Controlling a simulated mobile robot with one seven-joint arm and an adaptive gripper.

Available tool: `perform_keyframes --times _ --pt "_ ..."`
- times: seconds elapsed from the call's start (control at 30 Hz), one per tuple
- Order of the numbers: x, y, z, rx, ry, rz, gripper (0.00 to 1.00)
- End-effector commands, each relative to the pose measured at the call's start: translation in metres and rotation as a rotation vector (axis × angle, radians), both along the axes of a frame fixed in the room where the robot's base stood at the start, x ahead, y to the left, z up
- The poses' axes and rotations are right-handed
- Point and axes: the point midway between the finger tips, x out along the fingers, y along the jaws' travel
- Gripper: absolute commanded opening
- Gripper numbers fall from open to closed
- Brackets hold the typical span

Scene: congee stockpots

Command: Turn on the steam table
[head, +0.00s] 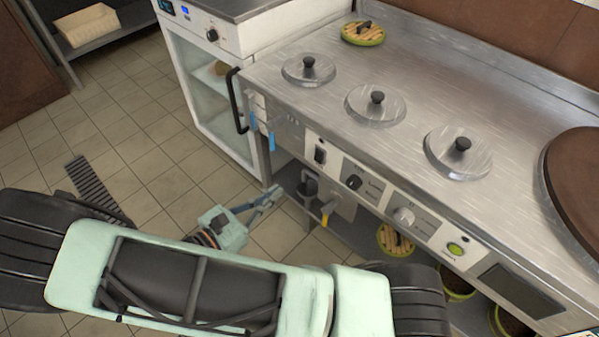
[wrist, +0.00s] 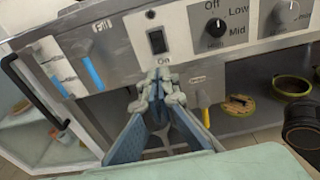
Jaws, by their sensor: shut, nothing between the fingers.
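The steam table (head: 415,75) is a long steel counter with several round black-knobbed lids in its top. Its front panel carries a black rocker switch (head: 320,153). In the wrist view the switch (wrist: 157,41) sits upright on a light plate, with "On" printed below it. A black dial (head: 354,182) right of it is marked Off, Low, Mid and High in the wrist view (wrist: 215,28). My gripper (head: 271,195) is shut and empty, low in front of the panel. In the wrist view its fingertips (wrist: 157,88) appear just below the switch plate; I cannot judge the gap.
A grey dial (head: 403,216) and green button (head: 455,249) are further right. Blue-handled fill levers (head: 270,141) and a black bar handle (head: 237,100) are left. A yellow-handled drain valve (head: 327,214) hangs below. A white glass-front cabinet (head: 205,85) adjoins. Tiled floor is clear at left.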

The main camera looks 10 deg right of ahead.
Motion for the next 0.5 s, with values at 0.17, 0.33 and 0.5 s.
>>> perform_keyframes --times 0.17,0.33,0.5 --pt "0.013 -0.02 -0.004 -0.003 0.0 -0.005 0.0" --pt "0.034 -0.049 -0.01 -0.003 0.0 -0.005 0.0" --pt "0.055 -0.078 -0.014 -0.003 -0.001 -0.005 0.0"
